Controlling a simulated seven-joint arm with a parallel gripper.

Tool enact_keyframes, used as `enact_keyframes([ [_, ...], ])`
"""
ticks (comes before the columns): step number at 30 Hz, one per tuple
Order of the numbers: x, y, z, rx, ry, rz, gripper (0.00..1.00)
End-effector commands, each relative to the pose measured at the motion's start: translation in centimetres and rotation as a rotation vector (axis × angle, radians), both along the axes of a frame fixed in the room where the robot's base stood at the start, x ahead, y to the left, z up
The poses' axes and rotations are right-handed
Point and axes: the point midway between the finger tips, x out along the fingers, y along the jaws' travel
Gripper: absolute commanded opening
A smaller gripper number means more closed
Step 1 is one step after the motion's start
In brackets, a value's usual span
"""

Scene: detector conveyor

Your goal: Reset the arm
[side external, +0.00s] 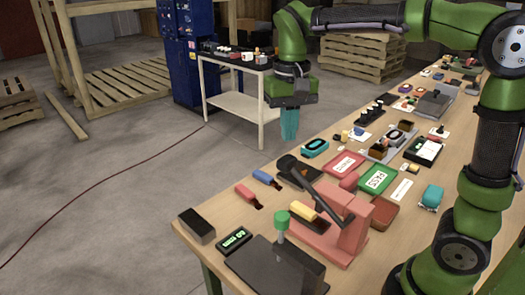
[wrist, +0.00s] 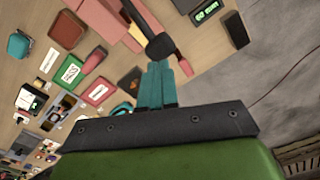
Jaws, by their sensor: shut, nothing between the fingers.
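My gripper (side external: 289,125) has teal fingers and hangs pointing down from my green arm, past the left long edge of the workbench (side external: 205,208) in the side view. Its fingers are together with nothing between them. In the wrist view the gripper (wrist: 158,72) shows at the centre, its fingers close together, with the bench top and its objects beyond. The gripper is apart from every object on the bench.
The bench holds a pink stand with a dark lever (side external: 345,215), a green tray (side external: 375,178), a red tray (side external: 342,164) and many small parts. A white cart (side external: 238,100) stands behind my gripper. Open concrete floor (side external: 100,190) lies left of the bench.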

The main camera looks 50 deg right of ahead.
Motion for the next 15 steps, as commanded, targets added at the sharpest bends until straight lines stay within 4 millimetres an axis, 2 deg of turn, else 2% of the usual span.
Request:
enact_keyframes([
  [11, 0.4, 0.0, 0.0, -0.003, -0.019, 0.021, 0.0],
  [15, -0.1, 0.1, -1.7, 0.016, -0.068, 0.093, 0.0],
])
